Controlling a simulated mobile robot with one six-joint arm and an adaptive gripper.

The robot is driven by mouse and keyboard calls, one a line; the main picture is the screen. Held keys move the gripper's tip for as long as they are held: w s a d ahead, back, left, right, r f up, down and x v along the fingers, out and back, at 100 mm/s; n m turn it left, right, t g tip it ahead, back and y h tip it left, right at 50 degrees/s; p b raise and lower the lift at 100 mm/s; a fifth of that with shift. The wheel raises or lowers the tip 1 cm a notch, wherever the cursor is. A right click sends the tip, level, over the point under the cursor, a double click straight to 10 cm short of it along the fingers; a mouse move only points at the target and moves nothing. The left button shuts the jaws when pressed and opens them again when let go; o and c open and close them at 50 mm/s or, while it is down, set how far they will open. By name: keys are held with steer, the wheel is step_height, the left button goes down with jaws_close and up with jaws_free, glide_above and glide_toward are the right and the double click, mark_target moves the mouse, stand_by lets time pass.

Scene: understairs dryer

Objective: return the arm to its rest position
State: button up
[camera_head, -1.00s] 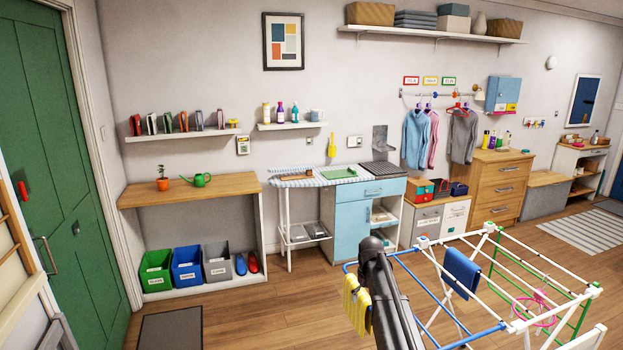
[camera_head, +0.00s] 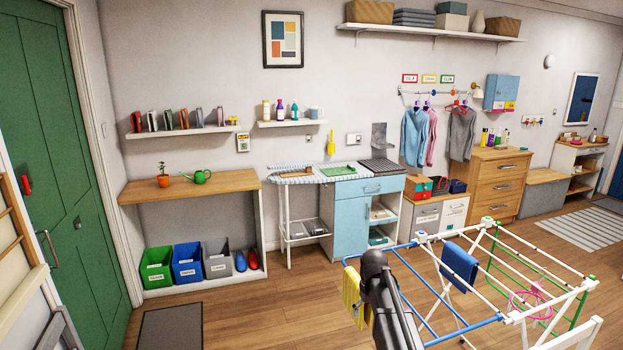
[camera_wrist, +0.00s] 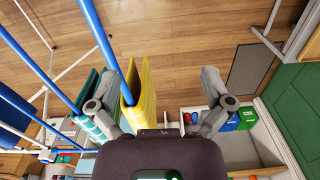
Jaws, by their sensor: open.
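My arm (camera_head: 385,300) reaches up from the bottom of the head view in front of the drying rack's left end; my gripper's fingers are hidden there. In the wrist view my gripper (camera_wrist: 158,80) is open, its two fingers wide apart. A yellow cloth (camera_wrist: 141,95) hangs over a blue rail and shows between the fingers, nearer the left one. A teal cloth (camera_wrist: 90,110) hangs beside it, partly behind the left finger. I cannot tell whether that finger touches either cloth. The yellow cloth also shows left of my arm in the head view (camera_head: 351,290).
The drying rack (camera_head: 480,318) fills the lower right, with a blue cloth (camera_head: 459,268) on it. A wooden bench (camera_head: 190,186) with bins below, a blue cabinet (camera_head: 352,225) and drawers (camera_head: 498,185) line the wall.

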steer(key=s+f+m+b, duration=0.1)
steer(key=s+f+b, duration=0.1)
steer(key=s, duration=0.9)
steer(key=s+f+m+b, duration=0.1)
steer(key=s+f+b, duration=0.2)
steer(key=s, duration=0.8)
steer(key=shift+s+m, duration=0.25)
steer(key=shift+m, duration=0.15)
steer(key=shift+a+f, duration=0.1)
